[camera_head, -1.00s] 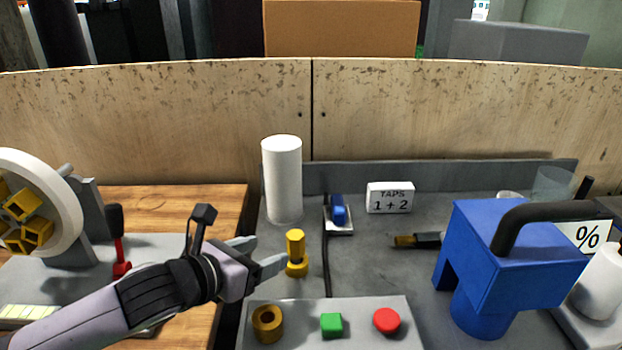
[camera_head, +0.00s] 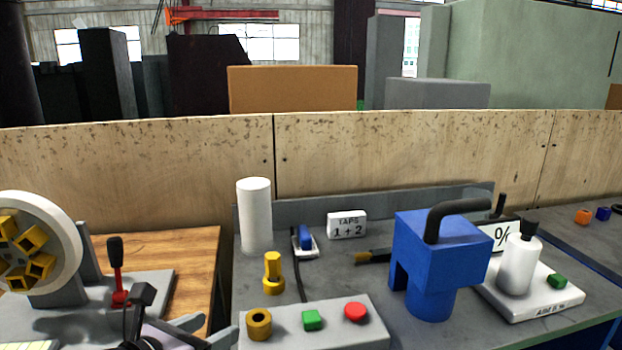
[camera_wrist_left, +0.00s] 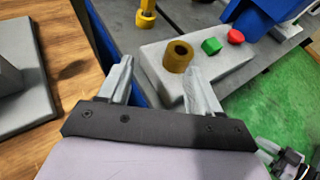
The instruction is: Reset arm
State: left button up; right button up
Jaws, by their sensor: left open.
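My left gripper (camera_head: 208,331) is low in the head view, in front of the wooden table top and left of the grey button box. Its two grey fingers are apart with nothing between them. In the left wrist view the open fingers (camera_wrist_left: 158,68) point toward the grey button box (camera_wrist_left: 205,62). What looks like part of my right gripper (camera_wrist_left: 284,160) shows at the lower right corner of that view; its jaws are too small and cut off to judge. The right gripper is not in the head view.
The button box has a brass ring (camera_head: 259,324), green button (camera_head: 312,320) and red button (camera_head: 355,311). A yellow piece (camera_head: 273,274), white cylinder (camera_head: 255,215) and blue machine (camera_head: 437,262) stand behind or beside it. A red-stemmed lever (camera_head: 118,283) is at left.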

pick_arm(q)
jog(key=s+a+f+m+g+y, duration=0.35)
jog(key=s+f+m, duration=0.55)
jog(key=s+m, duration=0.6)
jog(key=s+a+f+m+g+y, duration=0.25)
jog(key=s+f+m+g, duration=0.45)
jog(key=m, duration=1.2)
jog(key=w+d+f+t+h, duration=0.2)
jog(key=w+f+t, duration=0.1)
jog(key=f+t, duration=0.6)
jog(key=shift+w+f, duration=0.15)
jog(key=shift+f, duration=0.55)
